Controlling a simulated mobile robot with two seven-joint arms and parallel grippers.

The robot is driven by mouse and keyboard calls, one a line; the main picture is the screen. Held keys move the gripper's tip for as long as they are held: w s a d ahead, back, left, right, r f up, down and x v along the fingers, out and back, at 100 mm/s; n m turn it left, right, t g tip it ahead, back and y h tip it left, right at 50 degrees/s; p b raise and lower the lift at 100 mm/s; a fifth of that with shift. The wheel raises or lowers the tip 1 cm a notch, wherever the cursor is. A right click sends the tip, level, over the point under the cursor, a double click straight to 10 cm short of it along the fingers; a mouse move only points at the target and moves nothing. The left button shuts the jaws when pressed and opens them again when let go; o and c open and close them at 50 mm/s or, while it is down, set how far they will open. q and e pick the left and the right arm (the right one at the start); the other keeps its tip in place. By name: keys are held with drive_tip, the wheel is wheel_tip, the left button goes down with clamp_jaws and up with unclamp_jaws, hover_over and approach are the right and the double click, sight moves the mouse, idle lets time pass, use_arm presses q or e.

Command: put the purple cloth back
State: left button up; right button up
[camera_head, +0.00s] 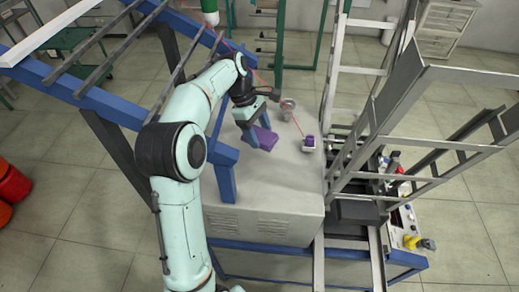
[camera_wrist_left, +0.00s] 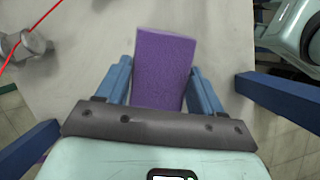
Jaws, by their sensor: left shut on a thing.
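The purple cloth (camera_head: 261,138) looks like a folded block and is near the left end of the grey cabinet top. In the left wrist view the purple cloth (camera_wrist_left: 163,62) stands between the two blue fingers. My left gripper (camera_head: 258,112) points down over the cabinet top and is shut on the cloth. Its fingers also show in the left wrist view (camera_wrist_left: 161,85), one on each side of the cloth. I cannot tell whether the cloth touches the cabinet top. My right gripper is not in view.
The grey cabinet top (camera_head: 280,180) is mostly bare. A small white and purple item (camera_head: 309,143) sits near its right edge, with a red thread running to it. A metal part (camera_head: 287,107) stands at the back. Blue frame bars rise at the left, a grey metal rack (camera_head: 400,100) at the right.

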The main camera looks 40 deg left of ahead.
sight(264, 155)
use_arm(q)
drive_tip(key=shift+w+f, duration=0.25)
drive_tip(key=shift+f, duration=0.55)
wheel_tip(264, 155, down, 6)
drive_tip(key=shift+r+b, duration=0.25)
drive_tip(key=shift+b, duration=0.3)
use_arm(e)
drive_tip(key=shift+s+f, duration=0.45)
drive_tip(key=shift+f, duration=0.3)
use_arm(q)
drive_tip(key=shift+f, duration=0.1)
drive_tip(key=o, duration=1.1)
drive_tip(key=p+v, duration=0.3)
drive_tip(key=v, duration=0.9)
drive_tip(key=shift+w, duration=0.1)
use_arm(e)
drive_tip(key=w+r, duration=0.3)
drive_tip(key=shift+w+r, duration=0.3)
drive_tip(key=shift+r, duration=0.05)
